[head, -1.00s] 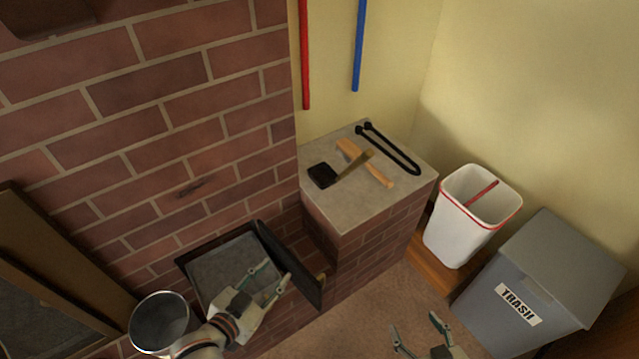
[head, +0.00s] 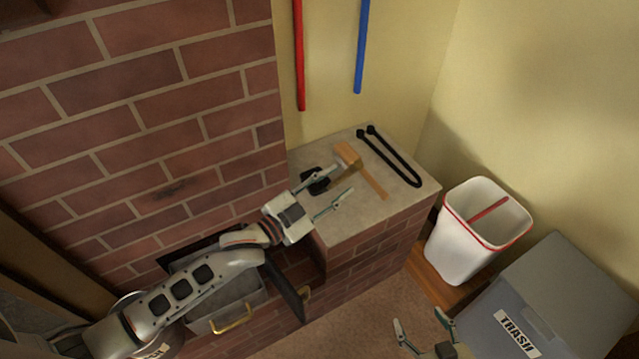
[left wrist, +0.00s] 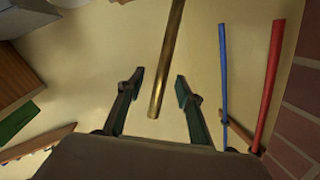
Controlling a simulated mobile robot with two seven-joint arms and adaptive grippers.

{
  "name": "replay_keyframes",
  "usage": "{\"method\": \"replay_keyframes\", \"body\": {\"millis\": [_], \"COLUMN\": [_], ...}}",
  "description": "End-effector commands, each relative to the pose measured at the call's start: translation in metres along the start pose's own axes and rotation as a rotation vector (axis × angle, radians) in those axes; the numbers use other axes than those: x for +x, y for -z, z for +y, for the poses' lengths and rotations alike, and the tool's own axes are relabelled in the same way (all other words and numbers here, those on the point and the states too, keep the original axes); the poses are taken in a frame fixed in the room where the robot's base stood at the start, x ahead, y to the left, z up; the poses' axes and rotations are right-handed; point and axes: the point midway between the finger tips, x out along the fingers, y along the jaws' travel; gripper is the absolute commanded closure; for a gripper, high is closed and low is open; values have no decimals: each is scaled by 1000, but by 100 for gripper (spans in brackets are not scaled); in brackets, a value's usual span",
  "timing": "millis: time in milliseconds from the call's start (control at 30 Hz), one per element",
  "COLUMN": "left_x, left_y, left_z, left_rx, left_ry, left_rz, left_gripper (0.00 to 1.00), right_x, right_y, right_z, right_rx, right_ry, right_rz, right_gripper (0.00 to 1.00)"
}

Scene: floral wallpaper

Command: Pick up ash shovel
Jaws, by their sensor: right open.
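The ash shovel, with a black pan (head: 314,186) and a brass-coloured handle, rests on the grey top of the brick ledge (head: 345,232). My left gripper partly covers it in the head view. My left gripper (head: 341,182) is open above the ledge. In the left wrist view, the shovel's handle (left wrist: 168,62) runs from the top edge down into the gap between the open fingers (left wrist: 160,78), with space visible on both sides. My right gripper (head: 420,327) is open and empty at the bottom, away from the ledge.
A wooden brush (head: 369,178) and black tongs (head: 398,163) lie beside the shovel. A red rod (head: 299,60) and a blue rod (head: 361,50) stand behind. A white bin (head: 466,250) and a grey trash bin (head: 560,300) are right. An open metal drawer (head: 240,305) sits below my left arm.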

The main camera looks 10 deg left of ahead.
Motion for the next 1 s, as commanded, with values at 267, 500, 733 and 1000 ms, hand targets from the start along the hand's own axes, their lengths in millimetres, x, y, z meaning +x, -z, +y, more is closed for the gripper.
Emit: {"method": "replay_keyframes", "body": {"millis": [267,500,733,1000], "left_x": [36,39,39,39], "left_y": [3,3,3,4], "left_z": [-3,-3,-3,-4], "left_rx": [-2,-1,-1,0], "left_ry": [0,1,1,2], "left_rz": [0,0,0,2], "left_gripper": [64,64,100,100], "right_x": [1,1,1,2], "right_y": [-1,1,2,2], "right_z": [0,2,3,3], "right_rx": [0,-1,-2,-2], "right_ry": [0,-4,-5,-6], "right_rz": [0,3,5,5], "right_gripper": [37,37,37,37]}}
